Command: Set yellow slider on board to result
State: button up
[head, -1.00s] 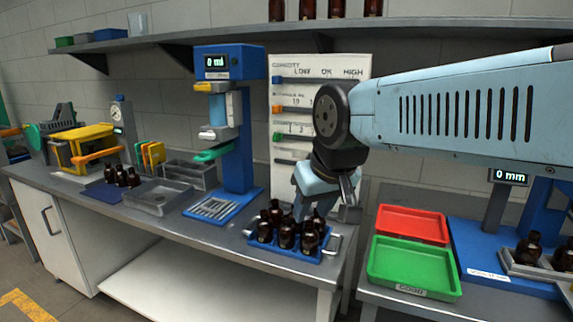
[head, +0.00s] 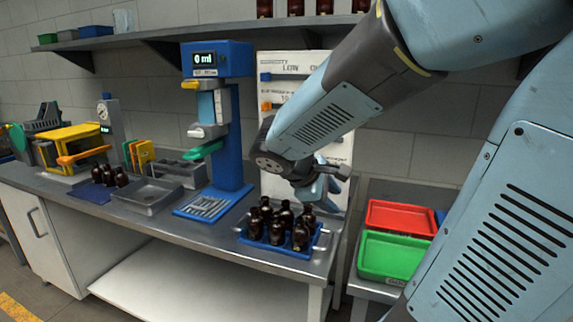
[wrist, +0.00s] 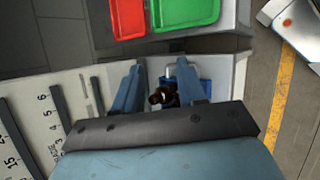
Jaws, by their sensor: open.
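The white board (head: 282,62) stands against the wall at the back of the bench, with LOW printed at its top. My arm covers much of it. A blue slider (head: 265,77) and an orange-yellow slider (head: 266,106) show at its left edge. I cannot tell whether that one is the yellow slider; lower rows are hidden. My gripper (head: 335,175) is in front of the board's lower right, above the bottle tray. In the wrist view my gripper (wrist: 160,68) is open and empty, with the numbered board (wrist: 45,122) to its left.
A blue tray of amber bottles (head: 277,228) stands below my gripper. A blue filling stand reading 0 ml (head: 228,125) is left of the board. Red (head: 402,217) and green (head: 392,257) trays lie to the right. A shelf (head: 215,29) runs above.

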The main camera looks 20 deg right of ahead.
jog(key=w+a+f+n+t+h, duration=0.2)
jog(key=w+n+t, duration=0.4)
jog(key=w+n, duration=0.4)
jog(key=w+a+f+n+t+h, duration=0.2)
jog(key=w+n+t, duration=0.3)
jog(key=w+n, duration=0.6)
jog(key=w+d, duration=0.3)
jog(key=w+d+m, duration=0.1)
jog(key=w+d, duration=0.1)
jog(key=w, duration=0.2)
jog(key=w+d+m, duration=0.1)
jog(key=w+d, duration=0.2)
jog(key=shift+w+d+r, duration=0.2)
jog(key=shift+w+d, duration=0.15)
jog(key=shift+w, duration=0.05)
jog(key=shift+c, duration=0.2)
grip_shut()
